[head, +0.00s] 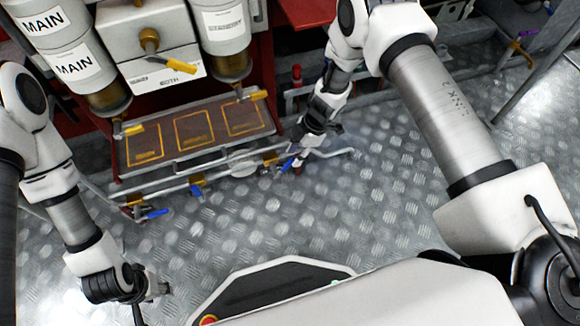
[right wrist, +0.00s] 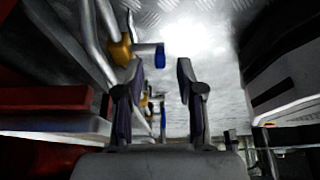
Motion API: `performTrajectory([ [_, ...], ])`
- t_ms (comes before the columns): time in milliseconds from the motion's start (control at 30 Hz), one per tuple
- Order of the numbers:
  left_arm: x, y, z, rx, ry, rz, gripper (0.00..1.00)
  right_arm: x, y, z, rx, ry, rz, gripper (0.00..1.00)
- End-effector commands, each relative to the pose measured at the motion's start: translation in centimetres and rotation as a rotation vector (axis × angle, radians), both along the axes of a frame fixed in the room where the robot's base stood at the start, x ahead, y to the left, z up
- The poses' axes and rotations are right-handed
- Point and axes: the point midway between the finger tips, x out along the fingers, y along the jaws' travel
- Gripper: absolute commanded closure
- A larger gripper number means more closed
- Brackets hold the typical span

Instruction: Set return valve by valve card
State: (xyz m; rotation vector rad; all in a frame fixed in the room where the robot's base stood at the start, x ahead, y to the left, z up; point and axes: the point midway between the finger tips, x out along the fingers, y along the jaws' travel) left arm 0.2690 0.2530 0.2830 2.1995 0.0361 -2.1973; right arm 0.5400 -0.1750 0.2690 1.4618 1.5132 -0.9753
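A valve with a blue lever (head: 287,163) sits at the right end of the pipes below the brown tray. Its blue-tipped lever (right wrist: 160,55) and brass body (right wrist: 121,48) also show in the right wrist view. My right gripper (head: 298,158) is beside this valve; its fingers (right wrist: 157,75) are open, with the lever tip between them in the picture. Contact is unclear. Other blue-lever valves are at the left (head: 155,213) and middle (head: 196,190). A white card (head: 168,80) reads "BOTH", below a yellow lever (head: 172,64). My left gripper (head: 160,289) is low at left; its opening is unclear.
Two canisters labelled MAIN (head: 72,66) and, apparently, STANDBY (head: 224,25) hang above the brown tray (head: 190,137), with yellow drain levers beneath. Pipes run along the tray's front. The tread-plate floor (head: 330,220) is clear in the middle.

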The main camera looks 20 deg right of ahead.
Motion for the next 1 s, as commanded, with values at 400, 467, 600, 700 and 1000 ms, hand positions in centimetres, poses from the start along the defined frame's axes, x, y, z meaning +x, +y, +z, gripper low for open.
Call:
performTrajectory([
  [400, 0.0, 0.0, -2.6, 0.0, 0.001, 0.0, 0.6, -0.1, 2.0, -4.8, 0.0, 0.0, -0.001, 0.62],
  [467, 0.0, 0.0, -2.6, 0.0, 0.001, 0.0, 0.6, -0.1, 2.0, -4.8, 0.0, 0.0, -0.001, 0.62],
  [600, 0.0, 0.0, -2.6, 0.0, 0.001, 0.0, 0.6, -0.1, 2.0, -4.8, 0.0, 0.0, -0.001, 0.94],
  [700, 0.0, 0.0, -2.6, 0.0, 0.001, 0.0, 0.6, -0.1, 2.0, -4.8, 0.0, 0.0, -0.001, 1.0],
  [1000, 0.0, 0.0, -2.7, 0.0, 0.001, 0.0, 0.6, -0.1, 1.9, -4.9, 0.013, 0.001, -0.002, 1.0],
])
